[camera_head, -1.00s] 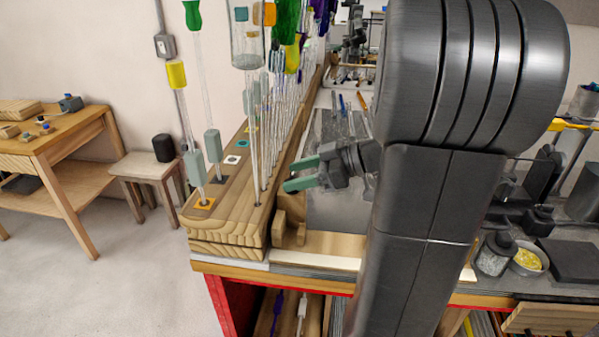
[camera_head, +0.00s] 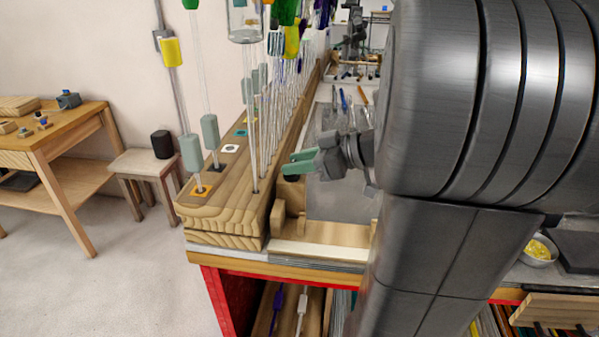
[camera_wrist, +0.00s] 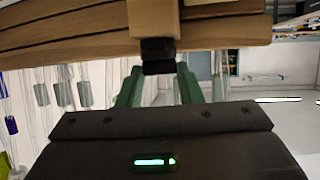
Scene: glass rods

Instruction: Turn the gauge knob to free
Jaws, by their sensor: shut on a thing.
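My gripper (camera_head: 296,163) has green fingers and sits at the right side of the long wooden rack (camera_head: 225,212), near its front end. In the wrist view, my gripper (camera_wrist: 159,75) is shut on a small black block, which I take to be the gauge knob (camera_wrist: 158,67). The knob is on a pale wooden piece (camera_wrist: 153,18) at the rack's side. Its pointer or any marking does not show, so I cannot tell its setting. In the head view the fingers hide most of the knob.
Tall glass rods (camera_head: 255,130) with coloured grips stand in the rack, close to my gripper. A glass vessel (camera_head: 245,22) is above them. A grey panel (camera_head: 335,195) lies right of the rack. A small stool (camera_head: 143,165) and wooden table (camera_head: 60,137) stand at left.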

